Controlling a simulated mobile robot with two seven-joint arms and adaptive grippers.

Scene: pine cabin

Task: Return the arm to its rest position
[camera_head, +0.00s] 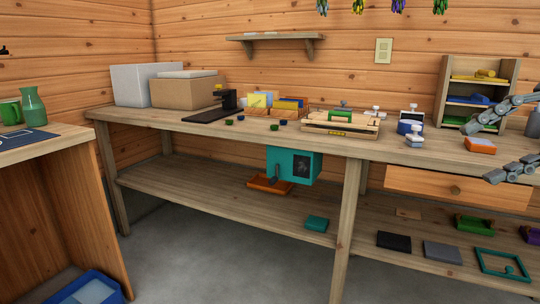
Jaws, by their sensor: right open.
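My right gripper (477,154) comes in from the right edge. Its two grey jointed fingers are spread apart, one above the other, and hold nothing. The upper finger shows in front of the small shelf unit and the lower one in front of the bench's front edge. In the picture, an orange block with a pale top (480,145) shows between the fingers; whether they touch it I cannot tell. The rest of my right arm is outside the picture. My left gripper and arm are not in view.
A long wooden workbench (180,122) carries boxes, a black device and a wooden frame (341,124). A shelf unit (443,90) stands at its back right. A wooden drawer (455,189) is under the right end.

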